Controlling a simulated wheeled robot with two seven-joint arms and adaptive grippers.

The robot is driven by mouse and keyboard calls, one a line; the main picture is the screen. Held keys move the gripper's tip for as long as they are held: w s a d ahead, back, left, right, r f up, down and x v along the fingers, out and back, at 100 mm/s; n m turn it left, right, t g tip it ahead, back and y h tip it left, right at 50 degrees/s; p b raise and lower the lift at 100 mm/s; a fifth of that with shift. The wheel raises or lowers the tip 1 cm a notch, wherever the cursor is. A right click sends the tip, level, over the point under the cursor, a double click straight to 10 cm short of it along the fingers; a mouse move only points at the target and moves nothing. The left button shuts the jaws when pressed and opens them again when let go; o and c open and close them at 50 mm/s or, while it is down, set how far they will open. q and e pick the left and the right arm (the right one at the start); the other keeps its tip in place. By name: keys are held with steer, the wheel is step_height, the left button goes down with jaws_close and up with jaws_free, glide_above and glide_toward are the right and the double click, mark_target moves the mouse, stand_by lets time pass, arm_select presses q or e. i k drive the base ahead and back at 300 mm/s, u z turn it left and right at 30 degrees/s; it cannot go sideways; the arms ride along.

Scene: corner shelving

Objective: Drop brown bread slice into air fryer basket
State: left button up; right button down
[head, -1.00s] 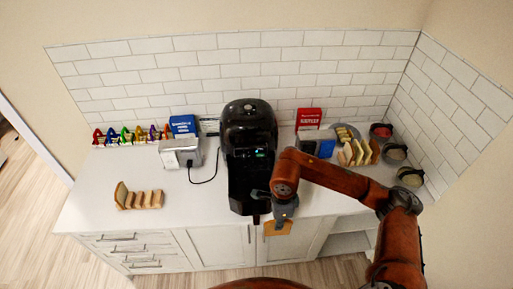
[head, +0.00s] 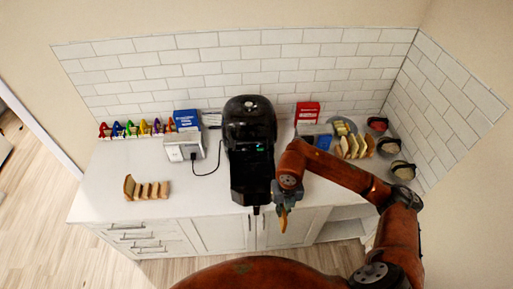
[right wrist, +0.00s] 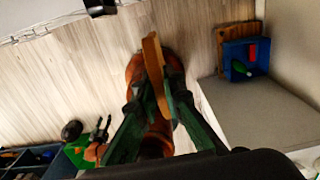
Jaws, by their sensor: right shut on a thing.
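The brown bread slice (head: 284,221) hangs edge-on from my right gripper (head: 283,207), in front of the counter and right of the air fryer. In the right wrist view the slice (right wrist: 154,65) stands between the two fingers of my right gripper (right wrist: 157,95), shut on it. The black air fryer (head: 249,123) stands on the counter with its basket (head: 248,190) pulled out to the front. The slice is beside the basket, apart from it; the basket's inside is dark. What looks like my left gripper (right wrist: 101,132) shows small in the right wrist view; its opening is unclear.
Several bread slices (head: 147,190) stand on the left of the counter (head: 110,203). A toaster (head: 184,147) with a cord, blue box (head: 187,120) and red box (head: 307,112) stand behind. More slices (head: 355,147) and bowls (head: 402,170) are at right.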

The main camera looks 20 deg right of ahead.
mark_target(256, 178)
steer(key=i, duration=1)
